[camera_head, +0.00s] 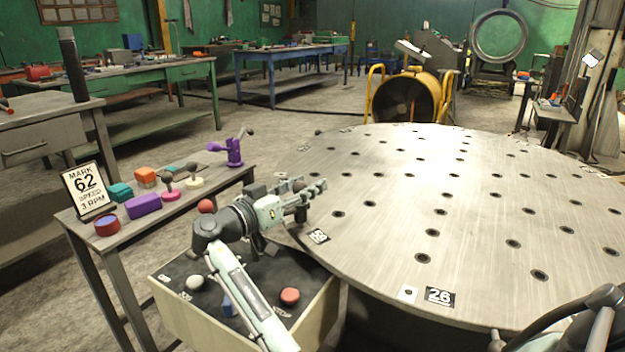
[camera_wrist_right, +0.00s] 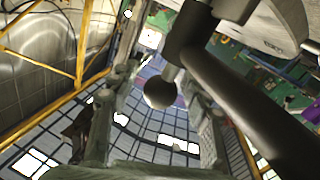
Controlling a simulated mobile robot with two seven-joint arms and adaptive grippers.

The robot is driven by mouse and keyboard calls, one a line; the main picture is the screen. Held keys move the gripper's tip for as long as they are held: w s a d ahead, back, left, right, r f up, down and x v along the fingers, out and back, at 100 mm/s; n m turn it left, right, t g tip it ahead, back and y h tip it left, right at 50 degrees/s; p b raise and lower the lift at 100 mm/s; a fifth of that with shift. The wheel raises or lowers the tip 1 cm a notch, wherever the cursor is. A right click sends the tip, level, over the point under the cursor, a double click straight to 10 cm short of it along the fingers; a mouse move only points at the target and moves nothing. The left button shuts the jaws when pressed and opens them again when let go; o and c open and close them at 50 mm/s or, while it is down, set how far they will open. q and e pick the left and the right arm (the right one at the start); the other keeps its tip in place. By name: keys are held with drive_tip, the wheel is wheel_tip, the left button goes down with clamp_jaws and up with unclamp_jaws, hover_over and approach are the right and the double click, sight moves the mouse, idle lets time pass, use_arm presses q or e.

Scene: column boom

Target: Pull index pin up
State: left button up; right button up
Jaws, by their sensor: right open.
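In the right wrist view my right gripper (camera_wrist_right: 155,84) is open, one ribbed finger on each side. A dark ball knob (camera_wrist_right: 158,92), which looks like the index pin's knob, shows between the fingers. I cannot tell whether they touch it. A thick dark bar (camera_wrist_right: 235,95) runs down to the right beside the right finger. The pin's lower part is not distinguishable.
A narrow bench (camera_head: 80,226) at left carries coloured blocks, a purple fixture (camera_head: 234,152) and a "MARK 62" sign (camera_head: 88,190). An open bin (camera_head: 168,308) with balls stands below my arm. Dark curved parts fill the lower right corner.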

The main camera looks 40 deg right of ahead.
drive_tip(key=shift+w+d, duration=0.25)
drive_tip(key=shift+d, duration=0.85)
drive_tip(key=shift+c, duration=0.4)
clamp_jaws()
